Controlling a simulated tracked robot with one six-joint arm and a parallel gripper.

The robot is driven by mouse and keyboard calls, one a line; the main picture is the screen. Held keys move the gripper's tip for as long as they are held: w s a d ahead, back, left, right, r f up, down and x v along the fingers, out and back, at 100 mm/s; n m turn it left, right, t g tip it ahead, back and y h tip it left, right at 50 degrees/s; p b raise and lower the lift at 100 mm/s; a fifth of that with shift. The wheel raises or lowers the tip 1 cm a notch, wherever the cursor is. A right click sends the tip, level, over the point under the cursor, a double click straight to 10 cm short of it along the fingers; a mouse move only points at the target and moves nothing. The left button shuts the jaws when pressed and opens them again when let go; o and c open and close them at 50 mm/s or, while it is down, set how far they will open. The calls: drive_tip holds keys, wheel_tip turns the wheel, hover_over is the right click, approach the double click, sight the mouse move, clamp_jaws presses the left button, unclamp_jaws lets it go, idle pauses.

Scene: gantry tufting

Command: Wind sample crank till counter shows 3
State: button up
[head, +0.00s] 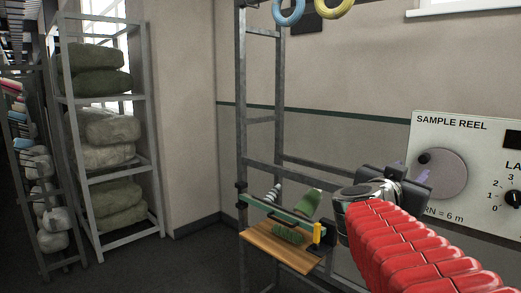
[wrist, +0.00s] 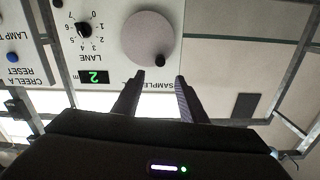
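The sample crank is a round grey disc (head: 443,172) with a small dark knob (head: 424,158) at its upper left, on the white SAMPLE REEL panel (head: 463,122). In the upside-down wrist view the disc (wrist: 148,38) and its black knob (wrist: 160,61) show too. The green-lit counter (wrist: 94,77) there reads 2. My gripper (head: 413,173) is in front of the disc's lower left. In the wrist view its two fingertips (wrist: 160,76) are apart, with the knob between or just beyond them. I cannot tell whether they touch it.
A LANE selector (wrist: 84,29) sits beside the disc, and a blue RESET button (wrist: 12,58) is on a neighbouring panel. A wooden shelf (head: 275,248) with tools stands left of my arm on a metal frame (head: 242,120). Racks of wrapped bundles (head: 107,128) stand far left.

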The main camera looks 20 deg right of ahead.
sight(423, 160)
drive_tip(key=shift+d, duration=0.15)
drive_tip(key=shift+x, duration=6.75)
drive_tip(key=shift+w, duration=0.1)
clamp_jaws()
